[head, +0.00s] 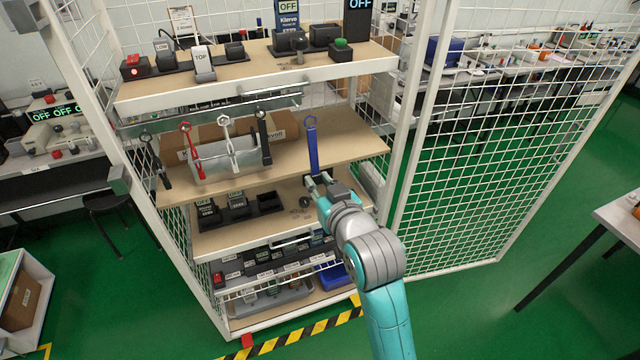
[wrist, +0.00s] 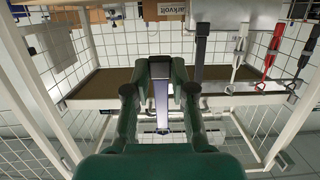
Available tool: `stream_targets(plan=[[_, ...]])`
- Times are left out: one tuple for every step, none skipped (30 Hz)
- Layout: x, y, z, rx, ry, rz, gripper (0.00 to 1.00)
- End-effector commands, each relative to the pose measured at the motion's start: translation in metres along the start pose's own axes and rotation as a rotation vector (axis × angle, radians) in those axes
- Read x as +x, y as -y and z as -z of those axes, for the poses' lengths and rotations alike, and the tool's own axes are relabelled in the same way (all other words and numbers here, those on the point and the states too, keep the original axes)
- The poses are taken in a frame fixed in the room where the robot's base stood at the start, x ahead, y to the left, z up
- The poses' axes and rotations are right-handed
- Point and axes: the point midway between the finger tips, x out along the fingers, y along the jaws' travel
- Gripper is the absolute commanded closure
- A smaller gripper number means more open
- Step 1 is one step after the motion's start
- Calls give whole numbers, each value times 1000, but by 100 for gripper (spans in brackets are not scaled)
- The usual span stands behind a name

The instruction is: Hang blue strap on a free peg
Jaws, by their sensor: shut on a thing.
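The blue strap (head: 313,150) stands nearly upright in the head view, its ring end up in front of the middle shelf. My gripper (head: 318,181) is shut on its lower end. In the wrist view the strap (wrist: 161,108) runs between the fingers of my gripper (wrist: 163,88). The peg rail (head: 215,110) is left of the strap and slightly higher. A black strap (head: 151,158), a red strap (head: 192,152), a white strap (head: 229,141) and another black strap (head: 264,145) hang from it. The strap's ring appears apart from the rail. Free pegs are too small to make out.
The rail is under the front of the top shelf (head: 255,76), which holds testers. The middle shelf (head: 345,138) is behind the strap, with a carton and a grey case. A lower shelf (head: 225,243) holds black testers. White mesh panels (head: 500,150) flank the rack.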

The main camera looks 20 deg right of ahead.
Motion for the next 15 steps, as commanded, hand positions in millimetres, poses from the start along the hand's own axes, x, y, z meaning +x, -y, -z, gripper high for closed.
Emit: stream_targets(plan=[[0,0,1,0,-2,0,100],[1,0,1,0,-2,0,100],[2,0,2,0,-2,0,100],[3,0,2,0,-2,0,100],[5,0,2,0,-2,0,100],[6,0,2,0,-2,0,100],[8,0,2,0,-2,0,100],[10,0,2,0,-2,0,100],[12,0,2,0,-2,0,100],[13,0,3,0,-2,0,100],[15,0,3,0,-2,0,100],[17,0,3,0,-2,0,100],[18,0,3,0,-2,0,100],[20,0,3,0,-1,0,100],[22,0,3,0,-1,0,100]])
